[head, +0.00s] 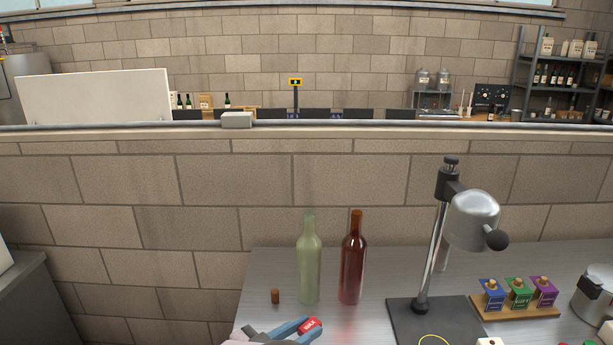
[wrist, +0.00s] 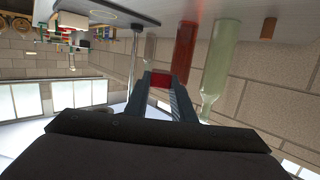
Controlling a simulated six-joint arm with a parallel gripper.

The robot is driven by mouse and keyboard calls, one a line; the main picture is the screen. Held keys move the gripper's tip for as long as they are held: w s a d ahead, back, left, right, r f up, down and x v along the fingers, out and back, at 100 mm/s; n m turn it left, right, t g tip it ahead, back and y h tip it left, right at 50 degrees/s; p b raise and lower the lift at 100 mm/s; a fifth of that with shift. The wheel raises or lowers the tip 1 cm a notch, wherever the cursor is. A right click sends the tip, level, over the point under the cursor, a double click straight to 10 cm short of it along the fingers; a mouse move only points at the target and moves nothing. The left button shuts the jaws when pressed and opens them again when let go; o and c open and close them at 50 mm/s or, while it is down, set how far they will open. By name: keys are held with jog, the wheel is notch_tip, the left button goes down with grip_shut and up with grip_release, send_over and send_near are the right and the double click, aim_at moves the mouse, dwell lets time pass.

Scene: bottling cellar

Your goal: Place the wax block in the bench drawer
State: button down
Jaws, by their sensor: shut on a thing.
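In the wrist view the red wax block (wrist: 161,80) shows between the tips of my gripper (wrist: 161,82). The block appears held above the metal bench (head: 273,265), in front of the bottles; its height is hard to judge. The bench drawer is not visible in either view.
A green bottle (head: 309,265) and a dark red bottle (head: 352,262) stand upright behind my gripper, with a cork (head: 275,296) to their left. A brick wall runs behind.

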jog(key=shift+f, duration=0.15)
notch_tip(320, 180, down, 4)
jog(key=b, duration=0.7)
jog(key=shift+r, duration=0.25)
jog(key=shift+f+p, duration=0.4)
jog(key=shift+f, duration=4.5)
jog(key=shift+f, duration=0.15)
jog(key=c, duration=1.5)
grip_release()
